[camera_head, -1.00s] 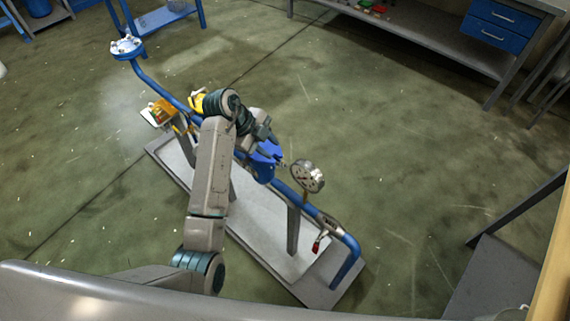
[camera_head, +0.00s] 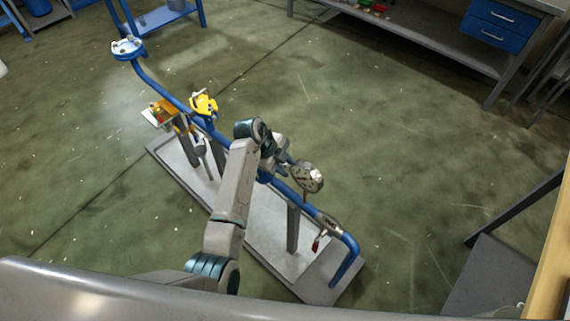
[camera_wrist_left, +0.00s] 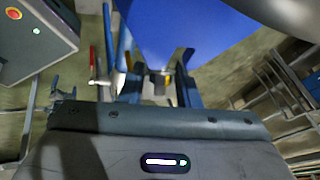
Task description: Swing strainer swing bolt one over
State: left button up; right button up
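The blue strainer (camera_head: 264,177) sits on the blue pipe line and is mostly hidden behind my left arm in the head view. In the left wrist view a large blue surface, seemingly the strainer (camera_wrist_left: 185,25), fills the top, close to the fingers. My left gripper (camera_head: 281,155) is at the strainer, just left of the round gauge (camera_head: 307,176). In the left wrist view its fingers (camera_wrist_left: 157,84) are apart, with a small metallic piece showing between or behind them. I cannot make out swing bolt one or whether a finger touches it. My right gripper is out of view.
The blue pipe (camera_head: 166,89) runs diagonally over a grey skid base (camera_head: 270,238). A yellow fitting (camera_head: 203,104) and an orange device (camera_head: 162,111) stand up-left. A red-handled valve (camera_head: 316,243) is lower right. Floor beyond the gauge is clear.

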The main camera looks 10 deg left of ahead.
pick_arm(q)
jog(key=shift+c, duration=0.2)
grip_shut()
jog(key=shift+w+a+r+g+h+p, duration=0.15)
jog(key=shift+a+r+g+h+p, duration=0.1)
jog(key=shift+g+h+p, duration=0.25)
jog(key=shift+d, duration=0.1)
grip_release()
jog(key=shift+o, duration=0.2)
jog(key=shift+r, duration=0.1)
